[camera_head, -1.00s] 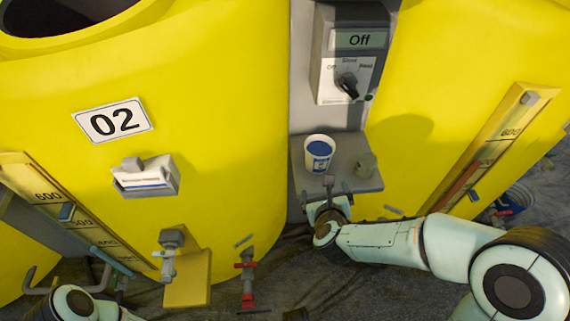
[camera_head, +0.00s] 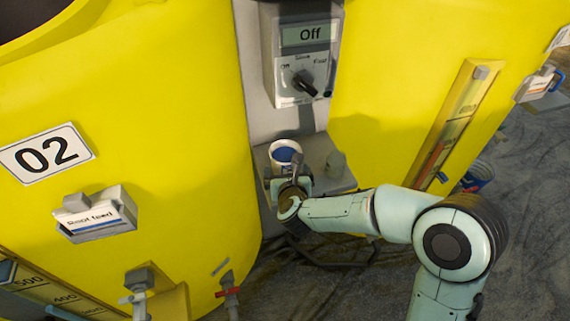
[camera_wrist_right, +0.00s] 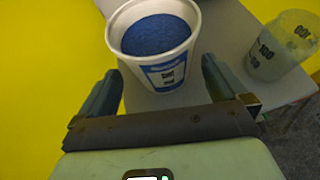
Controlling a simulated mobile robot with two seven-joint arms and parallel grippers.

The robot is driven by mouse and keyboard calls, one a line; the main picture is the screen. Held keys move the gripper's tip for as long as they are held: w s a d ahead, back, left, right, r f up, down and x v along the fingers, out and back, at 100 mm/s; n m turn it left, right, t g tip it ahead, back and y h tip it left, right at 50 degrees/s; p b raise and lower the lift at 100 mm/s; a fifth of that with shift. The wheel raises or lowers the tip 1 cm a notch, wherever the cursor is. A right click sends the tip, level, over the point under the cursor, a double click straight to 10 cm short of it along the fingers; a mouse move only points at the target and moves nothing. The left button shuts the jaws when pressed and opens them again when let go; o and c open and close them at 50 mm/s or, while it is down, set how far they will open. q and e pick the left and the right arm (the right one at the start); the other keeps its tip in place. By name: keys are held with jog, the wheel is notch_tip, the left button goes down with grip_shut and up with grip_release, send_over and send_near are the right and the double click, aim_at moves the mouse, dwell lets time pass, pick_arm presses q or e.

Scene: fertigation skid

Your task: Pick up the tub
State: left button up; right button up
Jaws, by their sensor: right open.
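The tub (camera_head: 286,153) is a small white cup with a blue label and blue contents. It stands upright on a small grey shelf (camera_head: 345,181) below the control box. In the right wrist view the tub (camera_wrist_right: 160,55) is straight ahead, filled with blue granules. My right gripper (camera_head: 289,177) is at the near side of the tub and partly hides it. In the right wrist view its two fingers are spread, one at each side of the tub's lower part, with gaps showing. I cannot tell how far they reach past it. My left gripper is out of view.
A translucent measuring cup (camera_wrist_right: 284,45) stands on the shelf right of the tub, close to the right finger. The control box (camera_head: 305,55) reading "Off" hangs above. Yellow tanks (camera_head: 150,110) flank the shelf on both sides.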

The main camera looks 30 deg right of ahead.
aim_at(281, 152)
jog(key=x, duration=0.3)
jog(key=shift+w+d, duration=0.2)
jog(key=shift+w, duration=0.1)
jog(key=c, duration=1.1)
